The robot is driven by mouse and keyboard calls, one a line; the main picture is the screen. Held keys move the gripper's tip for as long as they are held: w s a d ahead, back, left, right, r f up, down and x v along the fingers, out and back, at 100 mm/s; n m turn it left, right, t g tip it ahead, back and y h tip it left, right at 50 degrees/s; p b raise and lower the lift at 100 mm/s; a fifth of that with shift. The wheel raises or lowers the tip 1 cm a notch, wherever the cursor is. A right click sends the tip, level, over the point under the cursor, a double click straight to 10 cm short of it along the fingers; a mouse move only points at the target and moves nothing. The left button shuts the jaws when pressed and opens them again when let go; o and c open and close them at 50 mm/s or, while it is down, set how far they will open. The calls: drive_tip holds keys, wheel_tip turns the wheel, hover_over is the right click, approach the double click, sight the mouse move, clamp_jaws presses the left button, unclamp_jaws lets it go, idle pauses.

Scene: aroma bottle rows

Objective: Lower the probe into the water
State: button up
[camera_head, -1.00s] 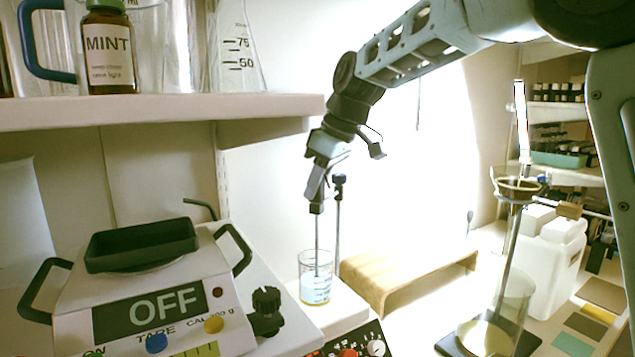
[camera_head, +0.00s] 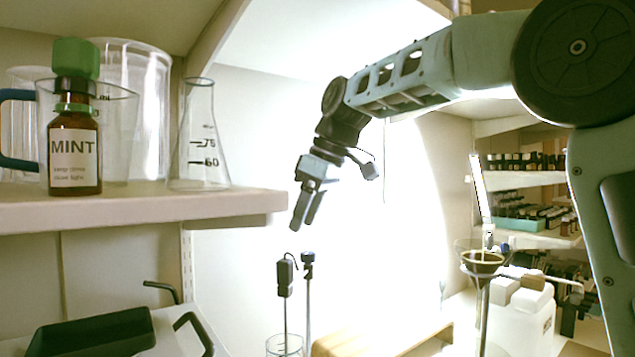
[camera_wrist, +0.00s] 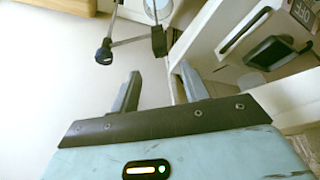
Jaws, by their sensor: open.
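The probe (camera_head: 285,280) has a dark handle with a cable loop and a thin rod. It stands upright beside a stand rod with a dark knob (camera_head: 308,258). Its lower end reaches down into a clear glass beaker (camera_head: 285,345), cut off by the bottom edge, so the water and probe tip are hidden. My gripper (camera_head: 304,220) is open and empty, a little above the probe handle. In the wrist view, the probe's dark handle (camera_wrist: 159,42) lies just beyond my open fingers (camera_wrist: 159,75), apart from them, with the stand's knob (camera_wrist: 103,52) to its left.
A balance with a dark pan (camera_head: 90,335) sits below. A funnel (camera_head: 482,260) stands at right, before shelves of small bottles. A wooden platform (camera_head: 380,335) lies lower middle.

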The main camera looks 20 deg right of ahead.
drive_tip(key=v, duration=0.6)
drive_tip(key=shift+p, duration=0.3)
drive_tip(key=shift+r, duration=0.1)
drive_tip(key=s+d+f+m+h, duration=0.1)
drive_tip(key=s+d+f+m, duration=0.15)
drive_tip(key=f, duration=0.65)
drive_tip(key=s+d+f+m+h, duration=0.1)
drive_tip(key=s+f+m, duration=0.15)
drive_tip(key=f, duration=0.55)
drive_tip(key=s+d+f+m+h, duration=0.1)
drive_tip(key=s+d+f+m, duration=0.15)
drive_tip(key=f, duration=0.65)
drive_tip(key=s+f+m, duration=0.1)
drive_tip(key=s+f, duration=0.7)
drive_tip(key=s+a+r+n+g+p, duration=0.1)
drive_tip(key=s+a+r+n+p, duration=0.1)
drive_tip(key=s+a, duration=0.5)
drive_tip(key=s+a+r+n+g+p, duration=0.2)
drive_tip(key=s+a+r+n, duration=0.3)
drive_tip(key=a, duration=0.5)
drive_tip(key=shift+s+a+p, duration=0.15)
drive_tip(key=shift+s+p, duration=0.45)
drive_tip(key=shift+s, duration=0.65)
drive_tip(key=shift+f, duration=0.15)
